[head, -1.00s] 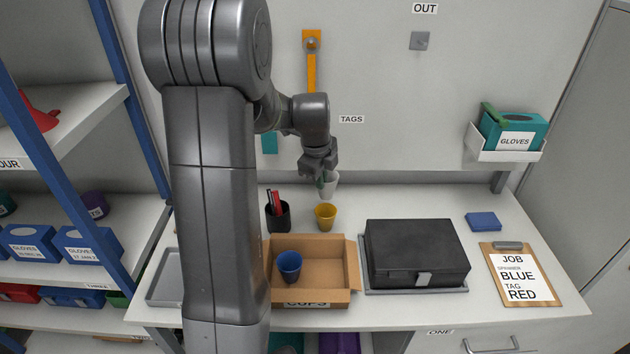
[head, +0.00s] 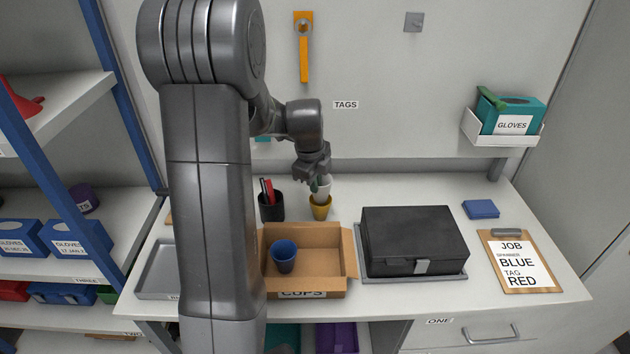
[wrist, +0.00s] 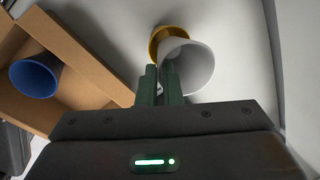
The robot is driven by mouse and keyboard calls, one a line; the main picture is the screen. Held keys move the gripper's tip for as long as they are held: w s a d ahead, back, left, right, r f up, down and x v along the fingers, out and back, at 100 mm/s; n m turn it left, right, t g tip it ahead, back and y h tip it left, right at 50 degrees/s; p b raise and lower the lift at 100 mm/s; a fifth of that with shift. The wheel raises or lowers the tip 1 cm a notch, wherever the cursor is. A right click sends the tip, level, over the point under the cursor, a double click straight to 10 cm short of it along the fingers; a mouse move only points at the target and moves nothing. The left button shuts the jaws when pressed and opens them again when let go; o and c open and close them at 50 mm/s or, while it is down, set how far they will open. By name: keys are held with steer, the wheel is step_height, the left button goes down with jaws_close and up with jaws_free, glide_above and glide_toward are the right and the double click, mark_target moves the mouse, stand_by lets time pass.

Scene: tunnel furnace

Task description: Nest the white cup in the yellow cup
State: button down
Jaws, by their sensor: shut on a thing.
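The white cup (wrist: 192,68) is held by its wall in my gripper (wrist: 165,78), which is shut on it. In the head view the white cup (head: 325,188) is directly above the yellow cup (head: 320,207), seemingly at its mouth. The yellow cup stands on the bench behind the cardboard box. In the wrist view the yellow cup (wrist: 160,38) shows partly behind the white cup. I cannot tell how far the white cup's lower end is inside it. My gripper (head: 318,185) partly hides the white cup in the head view.
The cardboard box (head: 326,285) labelled CUPS holds a blue cup (head: 284,257) in front of the yellow cup. A black pen holder (head: 271,209) stands close on the left. A black case (head: 413,240) sits on the right. The bench behind the case is clear.

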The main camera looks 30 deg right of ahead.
steer(key=shift+f+b, duration=1.45)
steer(key=shift+f, duration=0.5)
steer(key=c, duration=1.5)
jaws_free()
steer(key=shift+r, duration=0.1)
steer(key=shift+r+p, duration=2.55)
steer(key=shift+r, duration=1.4)
steer(key=shift+f, duration=0.15)
steer(key=shift+f+b, duration=2.1)
steer(key=shift+f, duration=1.3)
steer(key=shift+f, duration=0.15)
